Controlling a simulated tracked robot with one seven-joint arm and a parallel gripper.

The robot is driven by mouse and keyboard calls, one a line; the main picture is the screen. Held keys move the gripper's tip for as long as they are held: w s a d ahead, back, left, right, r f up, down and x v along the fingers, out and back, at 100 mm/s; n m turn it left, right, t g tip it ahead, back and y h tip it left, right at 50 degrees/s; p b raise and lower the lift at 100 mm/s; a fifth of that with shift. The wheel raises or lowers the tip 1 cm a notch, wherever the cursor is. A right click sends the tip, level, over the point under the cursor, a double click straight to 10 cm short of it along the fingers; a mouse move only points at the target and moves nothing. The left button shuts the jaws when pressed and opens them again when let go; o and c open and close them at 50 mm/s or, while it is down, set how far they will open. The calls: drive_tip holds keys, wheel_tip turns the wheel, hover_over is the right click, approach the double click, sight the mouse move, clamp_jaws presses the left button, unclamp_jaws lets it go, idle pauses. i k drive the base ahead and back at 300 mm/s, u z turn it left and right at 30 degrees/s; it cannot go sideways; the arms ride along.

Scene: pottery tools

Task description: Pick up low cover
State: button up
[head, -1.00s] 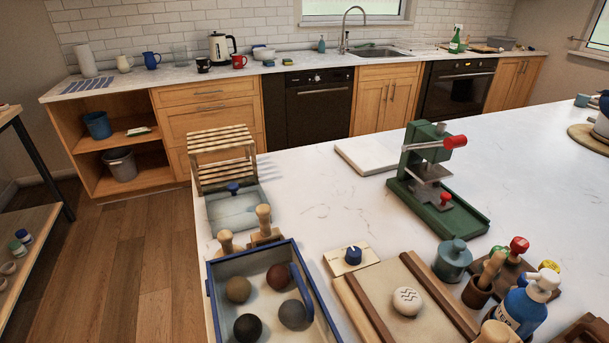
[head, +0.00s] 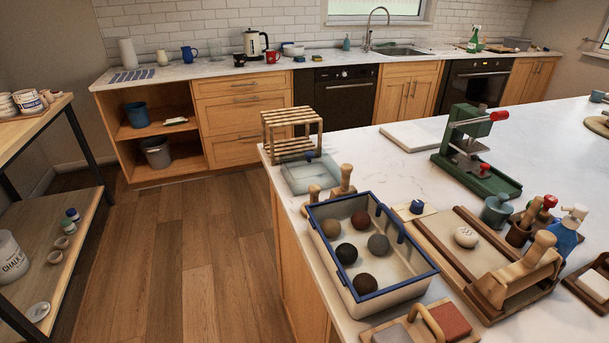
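A low, pale translucent cover (head: 308,177) with a small blue knob near its far edge lies on the white countertop in the head view. It sits near the counter's left edge, in front of a slatted wooden rack (head: 291,133). Two wooden-handled tools (head: 345,182) stand close in front of it. I take this piece to be the low cover; no label shows. My gripper is not in this view.
A blue-rimmed box (head: 398,283) with several clay balls stands in front of the cover. A green press (head: 476,152) and a white slab (head: 412,137) are to the right. Wooden floor (head: 200,240) is clear between the counter and a left shelf (head: 60,232).

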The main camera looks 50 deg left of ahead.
sight(302, 169)
drive_tip(key=u, duration=0.1)
drive_tip(key=k, duration=0.25)
drive_tip(key=u, duration=0.25)
drive_tip(key=i, duration=0.15)
drive_tip(key=u, duration=2.4)
drive_tip(key=k, duration=1.3)
drive_tip(key=z, duration=0.9)
drive_tip(key=i, duration=1)
drive_tip(key=u, duration=0.4)
